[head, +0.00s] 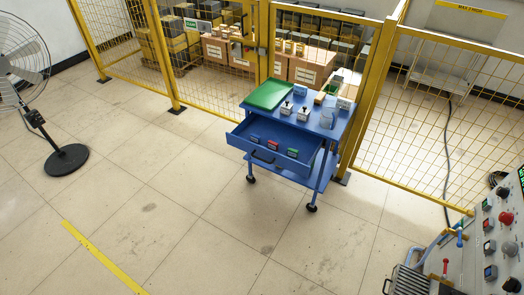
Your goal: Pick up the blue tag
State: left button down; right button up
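A blue cart (318,134) stands in front of the yellow mesh fence, with its drawer (243,144) pulled open. Several small coloured items lie in the drawer. The leftmost is a small blue item (254,138) that looks like a tag. A red item (273,143) lies to its right, and another small item (292,153) with green on it lies further right. Another small blue item (300,90) is on the cart top. The items are too small to read. Neither of my grippers shows in the head view.
A green mat or tray (269,95) and small devices (286,107) are on the cart top. A black fan (66,159) stands at left. A control panel (500,225) fills the lower right. The tiled floor (200,220) before the cart is clear.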

aim_at(254, 138)
jog(key=u, duration=1.1)
jog(key=i, duration=1.75)
jog(key=z, duration=0.45)
